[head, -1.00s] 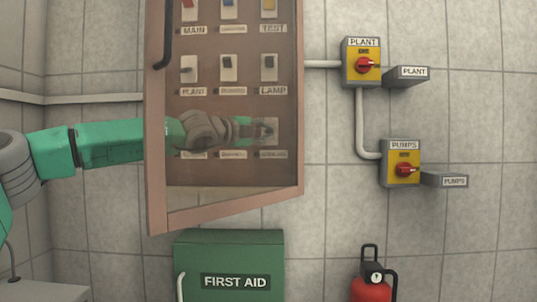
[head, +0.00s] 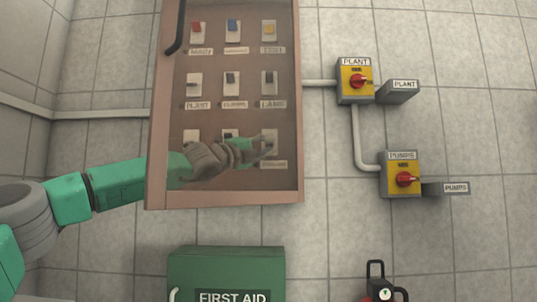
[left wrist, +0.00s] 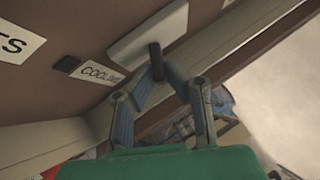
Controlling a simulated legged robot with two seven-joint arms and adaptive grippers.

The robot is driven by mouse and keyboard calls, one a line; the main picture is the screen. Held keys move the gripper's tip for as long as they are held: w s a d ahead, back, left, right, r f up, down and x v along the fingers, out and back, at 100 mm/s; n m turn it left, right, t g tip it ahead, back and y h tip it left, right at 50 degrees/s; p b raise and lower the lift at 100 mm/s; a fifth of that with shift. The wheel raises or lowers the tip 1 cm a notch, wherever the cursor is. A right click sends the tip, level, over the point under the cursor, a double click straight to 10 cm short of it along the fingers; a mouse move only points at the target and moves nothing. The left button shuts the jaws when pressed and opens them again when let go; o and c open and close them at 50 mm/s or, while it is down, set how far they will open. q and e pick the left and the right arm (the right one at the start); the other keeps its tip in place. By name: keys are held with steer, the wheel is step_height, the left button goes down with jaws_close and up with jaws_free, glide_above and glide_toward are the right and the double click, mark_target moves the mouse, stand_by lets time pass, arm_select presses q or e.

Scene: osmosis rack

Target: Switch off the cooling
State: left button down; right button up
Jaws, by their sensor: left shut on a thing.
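The wall cabinet (head: 225,198) holds rows of small labelled switches, seen through a clear pane. The bottom-right switch plate (head: 270,137) has my left gripper (head: 262,147) at it, seen through the pane. In the left wrist view, the white switch plate (left wrist: 146,36) has a dark lever (left wrist: 156,60), with a label that appears to read COOLING (left wrist: 101,73) beside it. My left gripper (left wrist: 157,72) is shut on this lever, its two fingertips meeting around it. The lever's exact position is hard to tell. My right gripper is not in view.
Other switches fill the panel above and to the left. PLANT (head: 355,82) and PUMPS (head: 401,175) rotary switches are on the wall to the right. A green first aid box (head: 226,266) is below the cabinet, and a fire extinguisher (head: 383,292) stands at lower right.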

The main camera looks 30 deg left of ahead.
arm_select(q)
steer(key=shift+a+f, duration=0.2)
steer(key=c, duration=1.6)
jaws_free()
steer(key=shift+a, duration=0.2)
steer(key=shift+s, duration=0.1)
steer(key=v, duration=1.1)
steer(key=shift+s+a+f, duration=0.15)
steer(key=shift+s+f, duration=0.1)
steer(key=shift+s, duration=0.05)
steer(key=shift+a, duration=0.2)
